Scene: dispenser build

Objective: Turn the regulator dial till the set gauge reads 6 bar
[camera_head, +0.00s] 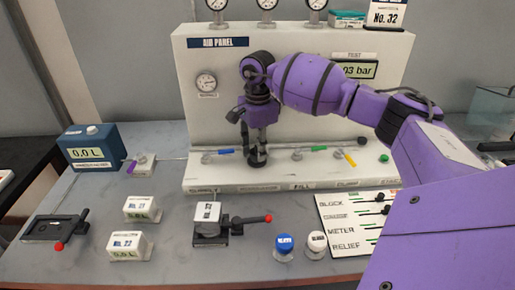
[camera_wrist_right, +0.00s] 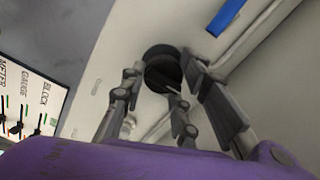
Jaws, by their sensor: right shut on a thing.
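The regulator dial (camera_head: 257,161) is a dark round knob on the base ledge of the white air panel (camera_head: 300,185). In the right wrist view the dial (camera_wrist_right: 160,57) sits between my fingers. My right gripper (camera_head: 257,148) points down onto it and is shut on it; its fingers also show in the right wrist view (camera_wrist_right: 165,95). My left gripper is out of view.
Blue, green and yellow valve levers (camera_head: 224,152) flank the dial on the ledge. A red-tipped lever fixture (camera_head: 207,232), blue button (camera_head: 284,247) and white button (camera_head: 317,244) stand in front. A slider board (camera_head: 345,225) is at right, a blue meter box (camera_head: 90,150) at left.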

